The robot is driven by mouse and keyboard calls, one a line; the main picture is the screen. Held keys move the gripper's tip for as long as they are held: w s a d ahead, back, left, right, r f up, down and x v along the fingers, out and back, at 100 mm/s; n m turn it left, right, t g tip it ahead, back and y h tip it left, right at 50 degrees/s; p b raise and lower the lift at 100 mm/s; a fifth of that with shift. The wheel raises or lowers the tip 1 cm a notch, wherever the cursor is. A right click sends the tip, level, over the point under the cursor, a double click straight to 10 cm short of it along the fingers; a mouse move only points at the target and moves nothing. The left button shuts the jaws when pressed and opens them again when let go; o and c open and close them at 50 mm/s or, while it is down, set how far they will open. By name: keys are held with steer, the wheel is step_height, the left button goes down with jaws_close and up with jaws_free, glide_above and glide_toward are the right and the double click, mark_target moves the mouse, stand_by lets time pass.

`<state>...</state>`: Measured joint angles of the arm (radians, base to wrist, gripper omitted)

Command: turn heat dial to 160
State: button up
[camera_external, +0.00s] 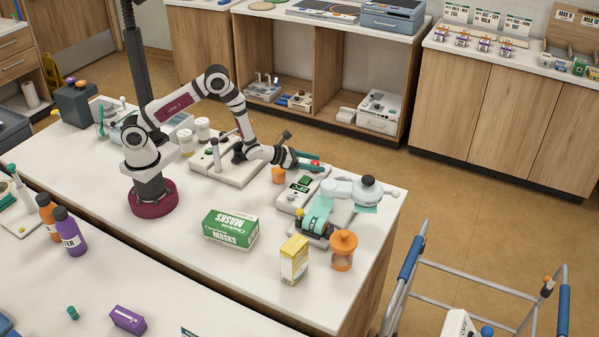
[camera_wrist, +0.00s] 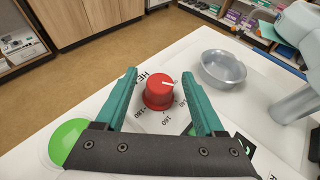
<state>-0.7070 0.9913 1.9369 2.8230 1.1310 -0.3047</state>
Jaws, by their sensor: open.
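The red heat dial (camera_wrist: 158,92) sits on a white panel (camera_wrist: 85,86) in the wrist view. The white line on its top points to the right of the picture. Printed marks around its near side include 180 and 160; others are too small to read surely. My gripper (camera_wrist: 160,74) is open, with one green finger on each side of the dial and visible gaps between. In the external view my gripper (camera_external: 305,163) is over the device with the display (camera_external: 299,186), and a bit of red shows at the fingers.
A pale-blue-headed device (camera_external: 345,190), a masks box (camera_external: 231,229) and an orange-lidded jar (camera_external: 342,250) stand nearby on the counter.

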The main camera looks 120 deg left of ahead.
steer(key=v, duration=1.5)
steer(key=a+r+n+g+y, duration=0.4)
steer(key=a+r+g, duration=0.1)
steer(key=a+g, duration=0.2)
steer(key=w+d+n+h, duration=0.3)
steer(key=w+d+h, duration=0.1)
steer(key=w+d, duration=0.4)
steer(key=shift+g, duration=0.4)
steer(key=x, duration=1.5)
steer(key=shift+f, duration=0.15)
jaws_close()
